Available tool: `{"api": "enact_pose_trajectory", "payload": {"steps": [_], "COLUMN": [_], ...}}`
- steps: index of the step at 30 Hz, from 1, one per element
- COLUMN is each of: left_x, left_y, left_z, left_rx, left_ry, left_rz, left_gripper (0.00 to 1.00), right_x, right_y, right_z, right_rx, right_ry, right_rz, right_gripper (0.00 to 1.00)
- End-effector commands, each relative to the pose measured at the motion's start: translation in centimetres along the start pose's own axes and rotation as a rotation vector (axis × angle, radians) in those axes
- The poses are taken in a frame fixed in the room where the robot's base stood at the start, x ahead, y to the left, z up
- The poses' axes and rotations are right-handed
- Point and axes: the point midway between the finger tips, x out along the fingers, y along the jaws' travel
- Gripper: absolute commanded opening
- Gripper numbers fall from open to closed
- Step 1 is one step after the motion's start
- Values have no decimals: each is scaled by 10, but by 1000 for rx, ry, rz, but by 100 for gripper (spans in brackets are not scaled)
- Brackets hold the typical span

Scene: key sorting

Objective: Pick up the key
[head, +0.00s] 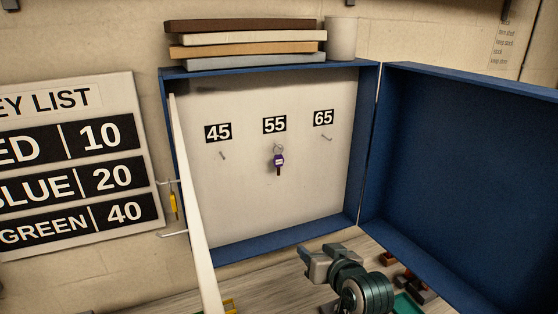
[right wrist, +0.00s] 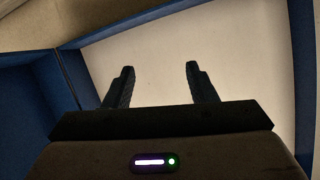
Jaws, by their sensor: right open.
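A key with a purple tag (head: 278,160) hangs by its ring from the hook under the label 55, on the white back panel of the open blue cabinet (head: 270,244). A key with a yellow tag (head: 173,204) hangs at the left, outside the cabinet. My right gripper (head: 318,254) is below and right of the purple key, apart from it, near the cabinet's lower edge. In the right wrist view its two fingers (right wrist: 160,72) are spread and empty before the pale panel; no key shows there. My left gripper is out of view.
The hooks under 45 (head: 223,156) and 65 (head: 326,137) are empty. A white panel (head: 194,190) stands edge-on at the left. The blue door (head: 455,165) is open at the right. Boards (head: 245,40) and a cup (head: 341,38) sit on top. A key list (head: 85,90) hangs left.

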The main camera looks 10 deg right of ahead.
Motion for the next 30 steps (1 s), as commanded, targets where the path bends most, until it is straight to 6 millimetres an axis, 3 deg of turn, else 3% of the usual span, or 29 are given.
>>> {"api": "enact_pose_trajectory", "payload": {"steps": [1,3,6,9,15,21,26,30], "left_x": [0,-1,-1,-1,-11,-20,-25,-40], "left_y": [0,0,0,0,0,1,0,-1], "left_z": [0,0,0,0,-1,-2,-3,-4], "left_rx": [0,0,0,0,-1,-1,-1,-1], "left_ry": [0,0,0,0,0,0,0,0], "left_rz": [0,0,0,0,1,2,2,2], "left_gripper": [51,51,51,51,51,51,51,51], "right_x": [3,3,-1,-4,13,40,49,64], "right_y": [-13,-27,-41,-50,-58,-61,-62,-66], "right_z": [-38,-78,-119,-143,-165,-173,-176,-183], "right_rx": [17,36,55,66,72,70,70,72], "right_ry": [83,170,262,316,340,339,339,338], "right_rz": [-30,-64,-102,-124,-136,-136,-135,-136], "right_gripper": [51,51,51,51,51,51,51,51]}}
